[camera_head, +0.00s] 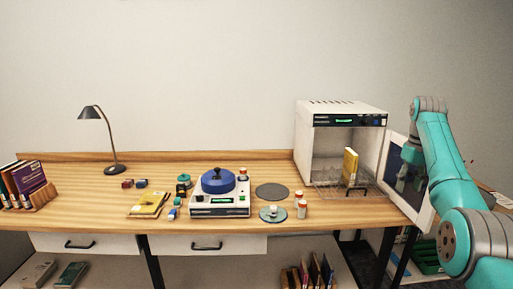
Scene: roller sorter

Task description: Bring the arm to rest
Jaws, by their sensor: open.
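My teal and grey arm rises at the right edge of the head view and bends over at its top. My gripper (408,184) is dark and small, and hangs below that bend in front of the open cabinet door (424,211). It is open and I see nothing in it. Its fingertips blend into the dark door window. The white cabinet (305,145) stands open at the right end of the bench. A yellow upright item (350,165) stands on the wire rack (330,178) in it, apart from my gripper.
The wooden bench (100,205) holds a white device with a blue lid (218,181), a grey disc (272,191), small bottles (301,209), a yellow booklet (147,205), a lamp (90,113) and books (30,178). The open door juts out beside my arm. The bench's back middle is clear.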

